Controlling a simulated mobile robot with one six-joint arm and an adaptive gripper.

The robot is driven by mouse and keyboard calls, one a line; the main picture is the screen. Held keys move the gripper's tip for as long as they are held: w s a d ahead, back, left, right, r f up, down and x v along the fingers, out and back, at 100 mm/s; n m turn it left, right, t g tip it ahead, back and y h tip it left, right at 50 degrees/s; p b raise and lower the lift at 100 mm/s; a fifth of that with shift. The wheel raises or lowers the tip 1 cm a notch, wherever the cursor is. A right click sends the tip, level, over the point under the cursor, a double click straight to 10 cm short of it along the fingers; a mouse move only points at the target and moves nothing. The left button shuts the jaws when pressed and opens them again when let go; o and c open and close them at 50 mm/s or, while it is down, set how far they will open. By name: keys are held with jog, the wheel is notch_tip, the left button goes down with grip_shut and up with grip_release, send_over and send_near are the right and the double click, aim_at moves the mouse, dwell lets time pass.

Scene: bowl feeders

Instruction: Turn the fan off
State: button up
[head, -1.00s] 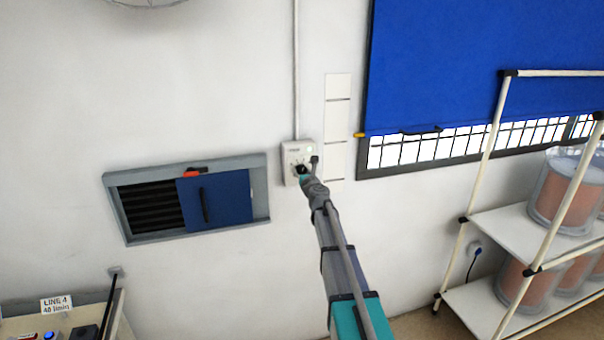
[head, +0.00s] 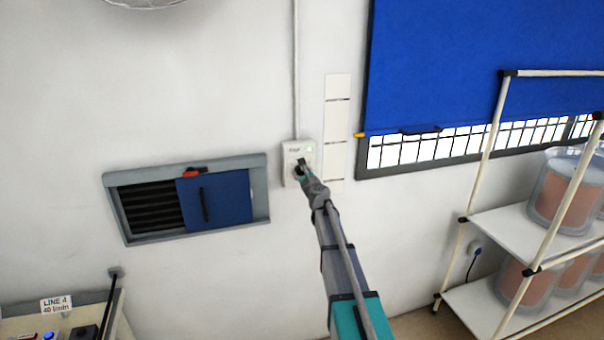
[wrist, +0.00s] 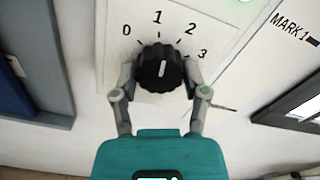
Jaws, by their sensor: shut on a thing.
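The fan (head: 145,3) shows only its lower edge at the top left of the head view. Its controller (head: 291,152) is a white wall box at the end of a vertical conduit. It also shows in the wrist view (wrist: 112,52), with the numbers 0, 1, 2 and 3 around a black ribbed knob (wrist: 152,82). The knob's white line points roughly up, towards the 1; its exact setting is hard to tell. My gripper (wrist: 160,76) is shut on the knob, one finger on each side.
A wall hatch with a blue sliding panel (head: 228,199) is left of the controller. A blue blind (head: 470,60) over a barred window and a shelf rack (head: 510,215) with drums are on the right. A bench (head: 25,326) is at lower left.

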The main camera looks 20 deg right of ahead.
jog(key=n, duration=0.5)
jog(key=shift+d+n, duration=0.1)
jog(key=shift+n, duration=0.2)
jog(key=n, duration=0.4)
jog(key=shift+r+n, duration=0.1)
jog(key=shift+n, duration=0.2)
jog(key=o, duration=1.1)
jog(key=shift+o, duration=0.2)
jog(key=s, duration=1.2)
